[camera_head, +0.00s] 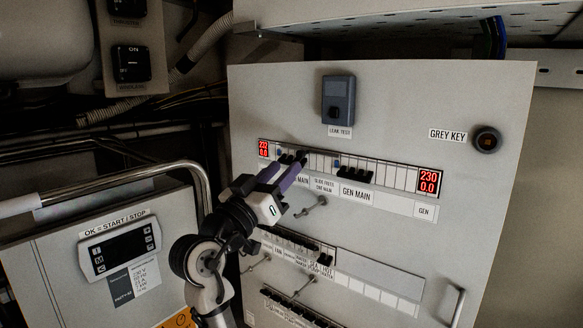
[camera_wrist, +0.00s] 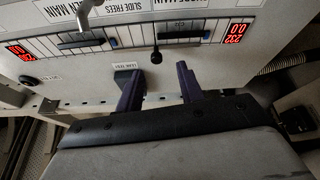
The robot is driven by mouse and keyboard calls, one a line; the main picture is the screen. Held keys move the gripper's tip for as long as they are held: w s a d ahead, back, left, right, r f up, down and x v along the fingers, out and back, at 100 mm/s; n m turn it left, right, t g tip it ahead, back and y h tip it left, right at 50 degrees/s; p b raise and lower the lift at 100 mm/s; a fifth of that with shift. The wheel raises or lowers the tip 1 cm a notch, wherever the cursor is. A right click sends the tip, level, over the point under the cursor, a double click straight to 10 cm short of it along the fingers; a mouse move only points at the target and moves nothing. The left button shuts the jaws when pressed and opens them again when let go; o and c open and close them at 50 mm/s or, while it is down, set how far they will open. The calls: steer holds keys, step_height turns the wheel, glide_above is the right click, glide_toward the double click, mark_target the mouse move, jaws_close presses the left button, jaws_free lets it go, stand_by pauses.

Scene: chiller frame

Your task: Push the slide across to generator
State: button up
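My gripper (camera_head: 281,176) is in front of the upper switch row, at its left part, with purple fingers towards the panel. In the wrist view my gripper (camera_wrist: 159,90) is open, its fingers apart. A small black knob (camera_wrist: 156,57) shows between the fingertips in that picture; it appears to be the slide's knob, with no clear contact. In the head view a dark knob (camera_head: 302,157) shows just past the fingertips. The label starting "SLIDE FREES" (camera_head: 323,185) is below the row. The GEN MAIN label (camera_head: 356,193) and black switches (camera_head: 353,172) are to the right.
Red displays sit at the row's left (camera_head: 264,149) and right (camera_head: 427,182) ends. A LEAK TEST box (camera_head: 338,100) sticks out above the row. A metal lever (camera_head: 312,207) juts out below it. A bent rail (camera_head: 196,168) stands left of my arm.

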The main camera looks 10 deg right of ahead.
steer(key=b+v, duration=0.2)
steer(key=v, duration=0.7)
steer(key=shift+d, duration=0.1)
